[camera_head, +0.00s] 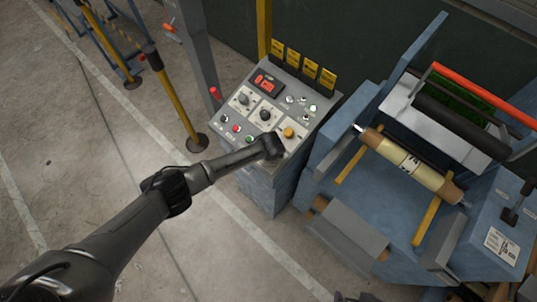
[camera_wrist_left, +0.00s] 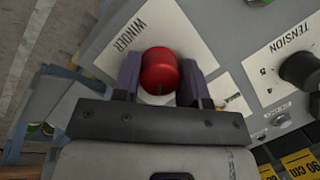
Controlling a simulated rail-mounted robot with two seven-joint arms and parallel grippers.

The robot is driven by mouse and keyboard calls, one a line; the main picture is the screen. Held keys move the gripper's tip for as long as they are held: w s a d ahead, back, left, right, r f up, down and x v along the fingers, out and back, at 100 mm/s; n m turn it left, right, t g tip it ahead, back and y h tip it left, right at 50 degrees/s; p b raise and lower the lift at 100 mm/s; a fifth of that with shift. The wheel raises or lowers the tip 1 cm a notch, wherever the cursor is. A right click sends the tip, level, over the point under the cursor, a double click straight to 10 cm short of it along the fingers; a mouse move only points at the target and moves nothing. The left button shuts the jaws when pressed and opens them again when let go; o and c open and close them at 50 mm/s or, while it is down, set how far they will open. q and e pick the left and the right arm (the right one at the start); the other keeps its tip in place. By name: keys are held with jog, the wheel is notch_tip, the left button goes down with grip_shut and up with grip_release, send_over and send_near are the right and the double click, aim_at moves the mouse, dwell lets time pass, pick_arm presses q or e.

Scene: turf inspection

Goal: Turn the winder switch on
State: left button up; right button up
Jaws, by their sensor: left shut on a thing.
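The winder switch (camera_wrist_left: 160,71) shows in the left wrist view as a round red knob. It sits on a white plate (camera_wrist_left: 110,50) lettered WINDER. My left gripper (camera_wrist_left: 160,88) has one finger on each side of the knob and is shut on it. In the head view my left arm reaches in from the lower left, and its gripper (camera_head: 272,147) is at the lower right of the grey control panel (camera_head: 230,118). There it hides part of the panel, and I cannot make out the red knob.
A black TENSION knob (camera_wrist_left: 300,68) is close to the right of the gripper in the left wrist view. Yellow signs (camera_head: 309,68) stand along the panel's top edge. A blue machine with a roll (camera_head: 408,161) is to the right. Yellow posts (camera_head: 176,103) stand left; open floor lies between.

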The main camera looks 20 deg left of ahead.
dwell(0.3)
pick_arm(q)
jog(key=o, duration=0.9)
jog(key=shift+s+r, duration=0.1)
jog(key=shift+r, duration=0.2)
jog(key=v, duration=1.3)
jog(key=shift+d+r, duration=0.1)
